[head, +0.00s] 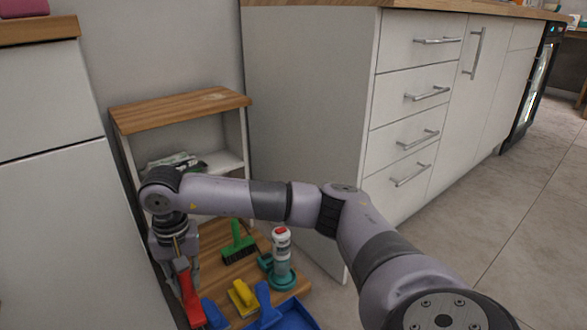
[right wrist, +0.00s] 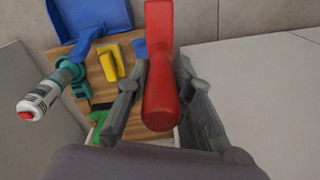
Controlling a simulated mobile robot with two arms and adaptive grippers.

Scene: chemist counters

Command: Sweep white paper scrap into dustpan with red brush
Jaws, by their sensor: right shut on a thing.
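My right gripper (head: 179,273) is shut on the red brush (head: 189,297), which hangs down over the wooden lower shelf at the left. In the right wrist view the red handle (right wrist: 160,75) sits between the two fingers; its bristles are hidden. A blue dustpan (head: 294,316) lies at the front of the lower shelf, right of the brush, partly cut off by the picture edge. It also shows in the right wrist view (right wrist: 100,15). A pale mark (head: 214,96) shows on the wooden top board; I cannot tell whether it is the paper scrap. My left gripper is out of view.
A green brush (head: 238,245), a yellow brush (head: 242,297), a blue-handled tool (head: 214,313) and a red-capped bottle in a teal holder (head: 281,255) crowd the lower shelf (head: 212,237). White cabinets stand on both sides. The tiled floor (head: 500,230) at right is clear.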

